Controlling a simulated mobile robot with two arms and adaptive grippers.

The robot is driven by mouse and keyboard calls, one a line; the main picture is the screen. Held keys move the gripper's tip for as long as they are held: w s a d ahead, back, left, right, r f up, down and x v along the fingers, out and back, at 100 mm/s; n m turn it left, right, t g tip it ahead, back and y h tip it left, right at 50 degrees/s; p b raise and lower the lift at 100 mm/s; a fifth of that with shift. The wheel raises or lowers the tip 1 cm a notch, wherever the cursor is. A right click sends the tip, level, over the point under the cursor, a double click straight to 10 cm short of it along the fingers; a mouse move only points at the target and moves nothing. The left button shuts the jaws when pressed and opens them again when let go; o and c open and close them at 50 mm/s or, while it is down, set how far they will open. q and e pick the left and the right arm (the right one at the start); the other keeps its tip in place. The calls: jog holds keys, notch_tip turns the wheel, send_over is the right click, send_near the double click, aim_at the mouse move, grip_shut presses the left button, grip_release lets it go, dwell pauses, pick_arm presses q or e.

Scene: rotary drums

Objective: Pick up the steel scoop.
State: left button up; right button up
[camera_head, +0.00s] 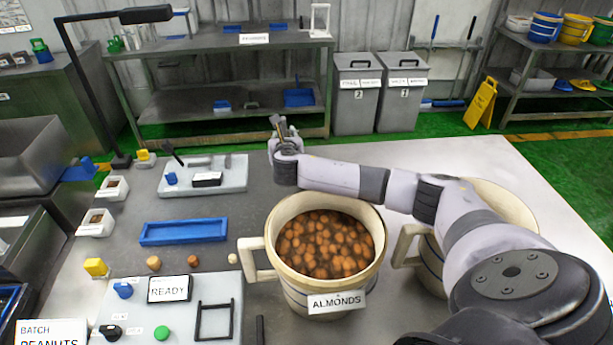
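I cannot make out a steel scoop for certain. A grey panel or tray (233,178) at the upper middle of the table carries small grey, black and blue items, too small to tell apart. The long blue tray (184,231) in front of it looks empty. My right arm reaches in from the lower right, over the pots. My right gripper (281,126) is beyond the almond pot, near the table's far edge and right of the grey panel. Its fingers point up and away and are small, so its opening and any held thing are unclear. My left gripper is out of view.
A handled pot of almonds (284,292) stands at the middle front. A second pot (411,262) is partly hidden behind my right arm. A control panel (195,312) with a READY display lies at the front left. White bins (96,223) line the left. The far right tabletop is clear.

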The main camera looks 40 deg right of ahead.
grip_shut()
jog(key=shift+r, duration=0.1)
dwell(0.7)
